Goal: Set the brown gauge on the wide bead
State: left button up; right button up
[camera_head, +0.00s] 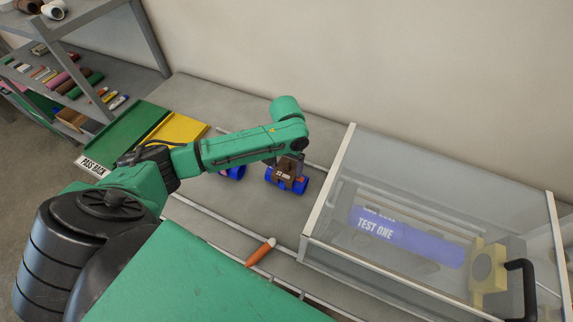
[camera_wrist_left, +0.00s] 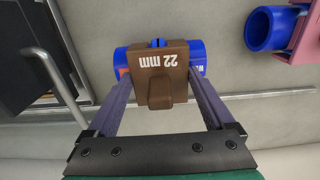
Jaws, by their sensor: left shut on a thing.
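The brown gauge (camera_head: 284,171) is marked "22 mm" in the left wrist view (camera_wrist_left: 158,75). My left gripper (camera_wrist_left: 160,78) is shut on it, one finger at each side. The gauge is over the middle of a short blue pipe (camera_head: 299,186), which shows on both sides of it in the left wrist view (camera_wrist_left: 121,62). The gauge hides the pipe's middle, so I cannot see a bead there, nor tell whether the gauge touches the pipe. A second blue pipe (camera_wrist_left: 268,30) lies nearby, in a pink holder (camera_wrist_left: 305,35). My right gripper is out of view.
A clear-walled box with a blue "TEST ONE" pipe (camera_head: 377,228) stands to the right. A green tray (camera_head: 125,135) and a yellow tray (camera_head: 185,128) lie to the left. An orange-handled tool (camera_head: 262,251) lies near the front rail. The shelf rack (camera_head: 85,60) is far left.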

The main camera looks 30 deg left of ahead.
pick_arm(q)
jog(key=shift+f, duration=0.55)
jog(key=o, duration=1.1)
notch_tip(320, 180, up, 14)
jog(key=shift+f+b, duration=0.1)
jog(key=shift+b, duration=1.15)
jog(key=shift+r, duration=0.35)
